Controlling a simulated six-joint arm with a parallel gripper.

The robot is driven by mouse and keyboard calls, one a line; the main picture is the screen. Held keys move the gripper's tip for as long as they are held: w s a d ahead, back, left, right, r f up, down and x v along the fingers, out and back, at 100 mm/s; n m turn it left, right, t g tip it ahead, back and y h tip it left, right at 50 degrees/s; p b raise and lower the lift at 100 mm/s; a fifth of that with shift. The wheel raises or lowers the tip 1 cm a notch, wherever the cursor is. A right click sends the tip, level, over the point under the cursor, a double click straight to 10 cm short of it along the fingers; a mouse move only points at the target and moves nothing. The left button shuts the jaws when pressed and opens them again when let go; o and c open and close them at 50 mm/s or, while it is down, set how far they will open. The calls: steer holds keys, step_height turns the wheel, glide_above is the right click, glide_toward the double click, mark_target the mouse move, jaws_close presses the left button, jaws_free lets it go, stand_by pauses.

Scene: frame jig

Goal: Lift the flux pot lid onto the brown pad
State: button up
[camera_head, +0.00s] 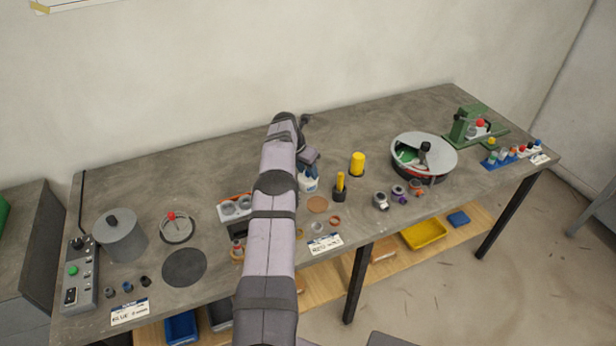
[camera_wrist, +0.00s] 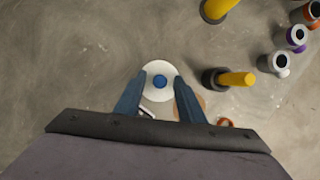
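The flux pot lid (camera_wrist: 150,91) is a white round disc with a blue knob, seen from above in the wrist view. The white flux pot (camera_head: 310,186) shows partly under my gripper in the head view. My gripper (camera_wrist: 160,76) is open, with one finger on each side of the knob; I cannot tell whether either finger touches the lid. The brown pad (camera_head: 318,204) is a flat round disc just in front of the pot. In the wrist view, my right finger hides much of it.
A yellow-handled tool in a dark holder (camera_head: 339,194) and a yellow cylinder (camera_head: 357,164) stand to the right. Several small ringed parts (camera_head: 381,201) lie farther right. A grey box with round parts (camera_head: 232,208) is left of my arm. Bare bench lies behind the pot.

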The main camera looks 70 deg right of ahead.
mark_target(307, 172)
jaws_close()
steer(key=shift+r, duration=0.15)
step_height(307, 172, up, 8)
steer(key=shift+r+b, duration=0.15)
steer(key=shift+b, duration=0.25)
steer(key=shift+r+p, duration=0.5)
steer(key=shift+r, duration=0.3)
steer(key=shift+r, duration=0.15)
steer(key=shift+r+p, duration=0.55)
steer(key=shift+p, duration=0.4)
steer(key=shift+f, duration=0.1)
